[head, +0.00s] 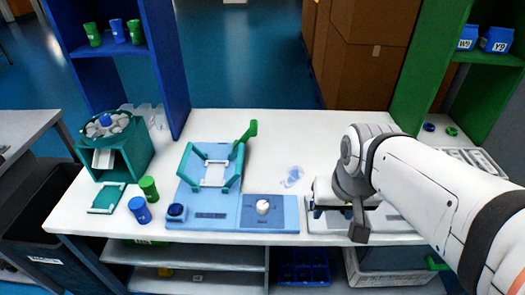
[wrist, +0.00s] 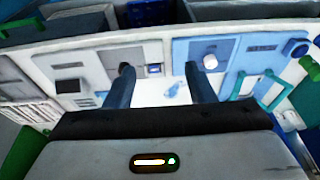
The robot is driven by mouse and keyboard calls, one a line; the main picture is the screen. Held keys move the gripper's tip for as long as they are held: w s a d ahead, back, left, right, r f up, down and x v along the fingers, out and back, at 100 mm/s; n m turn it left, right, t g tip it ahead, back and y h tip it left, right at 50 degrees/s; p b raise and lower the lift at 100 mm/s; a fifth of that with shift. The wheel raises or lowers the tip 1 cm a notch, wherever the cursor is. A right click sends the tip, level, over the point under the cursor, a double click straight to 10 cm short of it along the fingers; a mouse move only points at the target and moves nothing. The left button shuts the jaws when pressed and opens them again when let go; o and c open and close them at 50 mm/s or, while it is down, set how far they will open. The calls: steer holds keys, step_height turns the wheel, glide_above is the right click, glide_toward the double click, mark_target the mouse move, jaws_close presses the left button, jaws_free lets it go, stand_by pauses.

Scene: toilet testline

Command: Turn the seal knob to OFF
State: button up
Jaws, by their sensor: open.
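A white knob (head: 262,206) stands on a dark square plate on the right part of a light-blue station (head: 225,219) near the table's front edge. In the wrist view the knob (wrist: 210,62) is to the right of my fingers. Its markings are too small to read, so I cannot tell its setting. My gripper (head: 358,222) is over the grey device to the right of the knob, clear of the knob. In the wrist view my gripper (wrist: 158,82) has its two dark fingers wide apart, with nothing held between them.
The blue station has a green-handled clamp frame (head: 212,168) and a dark blue button (head: 176,212). Left are a blue cup (head: 139,209), a green cup (head: 149,188) and a green machine (head: 118,145). A clear crumpled item (head: 292,176) lies behind the knob. The table's back middle is free.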

steer(key=shift+o, duration=0.4)
steer(key=w+a+f+m+g+y+b, duration=0.1)
steer(key=w+a+f+m, duration=0.1)
steer(key=w+f+m, duration=0.1)
steer(key=w+a+f+m+g+y+b, duration=0.1)
steer(key=w+a+f+m, duration=0.2)
steer(key=w+m, duration=0.3)
steer(key=w, duration=0.2)
steer(key=shift+w+a+f+y, duration=0.2)
steer(key=shift+w+a+y, duration=0.1)
steer(key=shift+a+y, duration=0.1)
steer(key=m+g+y+b, duration=0.1)
steer(key=m+y, duration=0.1)
steer(key=m, duration=0.5)
glide_toward(263, 205)
steer(key=x, duration=0.8)
steer(key=shift+a+f, duration=0.15)
steer(key=shift+f, duration=0.2)
steer(key=shift+c, duration=0.5)
steer(key=c, duration=0.9)
